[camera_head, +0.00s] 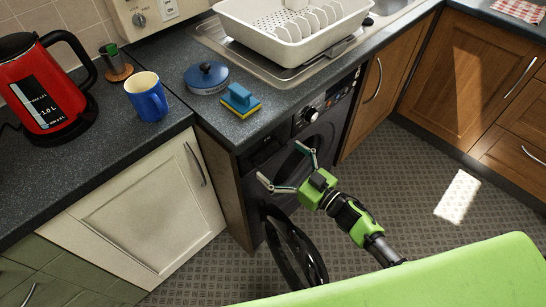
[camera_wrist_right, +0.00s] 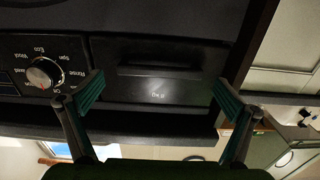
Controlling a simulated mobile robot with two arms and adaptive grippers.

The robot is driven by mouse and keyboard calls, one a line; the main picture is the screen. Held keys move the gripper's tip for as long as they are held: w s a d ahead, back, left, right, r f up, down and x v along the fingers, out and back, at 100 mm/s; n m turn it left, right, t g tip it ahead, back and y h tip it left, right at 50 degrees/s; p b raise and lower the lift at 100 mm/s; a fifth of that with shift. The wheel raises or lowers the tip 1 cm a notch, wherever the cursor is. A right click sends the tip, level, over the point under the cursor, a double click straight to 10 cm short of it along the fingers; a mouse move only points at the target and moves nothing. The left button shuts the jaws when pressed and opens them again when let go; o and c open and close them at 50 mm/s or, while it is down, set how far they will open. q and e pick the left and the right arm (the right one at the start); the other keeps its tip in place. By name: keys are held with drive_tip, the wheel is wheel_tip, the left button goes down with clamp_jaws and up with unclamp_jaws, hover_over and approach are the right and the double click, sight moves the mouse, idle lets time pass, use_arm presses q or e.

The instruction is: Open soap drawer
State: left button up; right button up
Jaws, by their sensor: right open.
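The soap drawer (camera_head: 267,150) is the dark panel at the upper left of the black washing machine's front in the head view, partly near my right gripper's fingers. In the right wrist view the soap drawer (camera_wrist_right: 160,88) fills the middle, with a recessed grip along it, and looks flush with the panel. My right gripper (camera_head: 279,161) is open in front of it, fingers spread wide. In the wrist view its green-tipped fingers (camera_wrist_right: 159,91) stand at either side of the drawer, with nothing between them. My left gripper is not in view.
The control dial (camera_wrist_right: 44,73) sits beside the drawer. The round washing machine door (camera_head: 296,252) hangs open below my right gripper. A white cloth (camera_head: 457,196) lies on the floor.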

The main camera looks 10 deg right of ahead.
drive_tip(key=shift+b+x, duration=0.3)
drive_tip(key=shift+x, duration=1.1)
drive_tip(key=c, duration=1.6)
drive_tip(key=p+v, duration=0.4)
drive_tip(key=v, duration=1.3)
drive_tip(key=shift+s+d+p, duration=0.1)
drive_tip(key=shift+s+p, duration=0.1)
drive_tip(key=shift+p, duration=0.1)
drive_tip(key=o, duration=1.6)
drive_tip(key=shift+s, duration=0.1)
